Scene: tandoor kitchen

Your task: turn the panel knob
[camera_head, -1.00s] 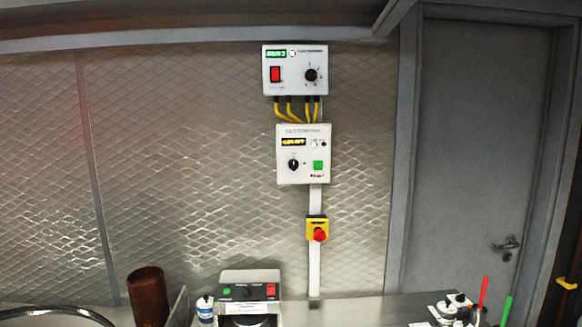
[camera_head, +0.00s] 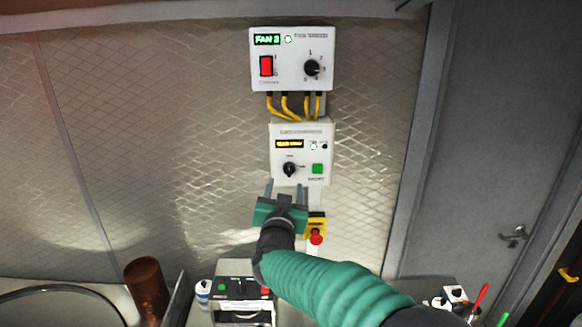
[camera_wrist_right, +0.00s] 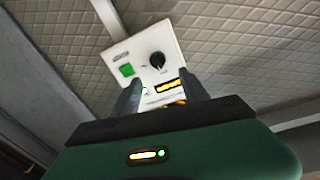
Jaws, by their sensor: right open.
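Two white panels hang on the wall. The lower panel (camera_head: 318,135) has an amber display, a black knob (camera_head: 289,169) at its lower left and a green button (camera_head: 317,168). The upper panel (camera_head: 290,45) has a red switch (camera_head: 266,65) and another black knob (camera_head: 312,67) with numbers around it. My right gripper (camera_head: 284,186) is open and empty, just below the lower panel's knob, its fingers pointing up. In the right wrist view the lower panel's knob (camera_wrist_right: 156,59) shows beyond the open fingers (camera_wrist_right: 163,100), apart from them. My left gripper is not in view.
A yellow box with a red stop button (camera_head: 316,238) sits below the lower panel, close to my right arm. Yellow cables (camera_head: 296,107) join the panels. A counter below holds a device (camera_head: 243,290) and a brown cylinder (camera_head: 148,288). A grey door (camera_head: 475,150) is at the right.

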